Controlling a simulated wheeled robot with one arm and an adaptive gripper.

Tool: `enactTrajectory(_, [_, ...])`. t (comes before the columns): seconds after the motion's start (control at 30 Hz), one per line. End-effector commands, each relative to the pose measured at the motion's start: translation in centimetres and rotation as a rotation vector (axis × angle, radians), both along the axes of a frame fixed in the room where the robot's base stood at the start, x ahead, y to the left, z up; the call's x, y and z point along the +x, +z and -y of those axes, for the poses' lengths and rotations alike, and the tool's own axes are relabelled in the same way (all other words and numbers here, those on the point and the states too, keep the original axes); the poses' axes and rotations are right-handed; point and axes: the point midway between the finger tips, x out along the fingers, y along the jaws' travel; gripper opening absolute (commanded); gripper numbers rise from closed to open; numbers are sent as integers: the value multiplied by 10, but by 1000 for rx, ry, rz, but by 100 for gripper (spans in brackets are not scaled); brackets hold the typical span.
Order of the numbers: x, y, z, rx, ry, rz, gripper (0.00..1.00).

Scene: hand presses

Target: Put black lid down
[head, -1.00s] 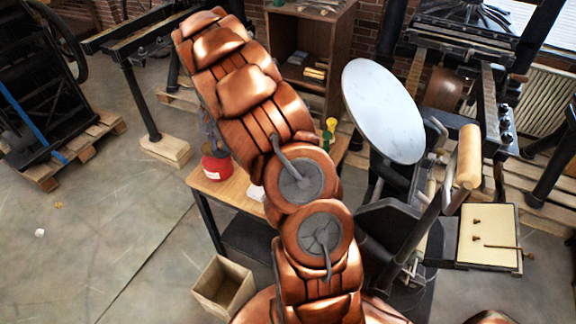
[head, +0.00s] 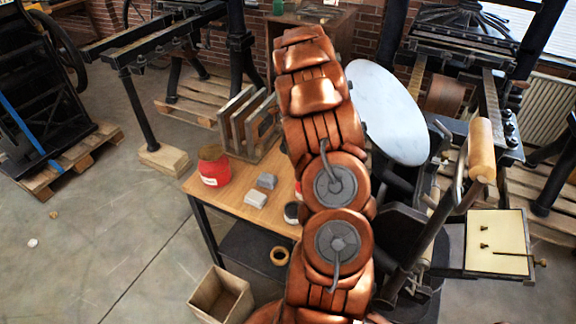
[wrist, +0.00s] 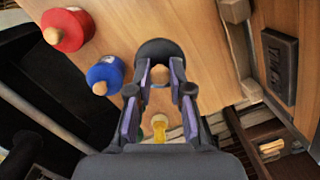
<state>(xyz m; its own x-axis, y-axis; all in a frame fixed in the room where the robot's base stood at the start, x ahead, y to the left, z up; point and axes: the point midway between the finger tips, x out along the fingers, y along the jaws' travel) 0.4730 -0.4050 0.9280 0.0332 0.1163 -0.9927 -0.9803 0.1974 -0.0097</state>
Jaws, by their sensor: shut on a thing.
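In the wrist view my gripper (wrist: 160,78) is shut on the black lid (wrist: 160,46), a dark round piece between and beyond its fingertips. The lid is over the wooden tabletop (wrist: 205,45); I cannot tell whether it touches it. My fingers and palm hide part of it. A red can (wrist: 68,30) and a blue can (wrist: 104,74), each with a pale wooden knob, are to the left of the lid. In the head view my arm hides my gripper and the lid.
A wooden box (head: 222,298) stands on the floor. A press with a pale round disc (head: 388,110) is to the right.

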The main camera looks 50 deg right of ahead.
Motion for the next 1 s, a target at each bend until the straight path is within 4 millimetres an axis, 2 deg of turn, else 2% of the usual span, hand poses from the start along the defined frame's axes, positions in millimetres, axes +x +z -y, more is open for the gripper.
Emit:
enactTrajectory(0.3, [-1,-47,-1,4,2,-3,0])
enactTrajectory(0.53, [0,-64,-1,1,1,-1,0])
enactTrajectory(0.7, [-1,-84,-1,4,2,-4,0])
enactTrajectory(0.8, [-1,-92,-1,3,1,-2,0])
enactTrajectory(1.0, [0,-92,-1,1,2,-1,0])
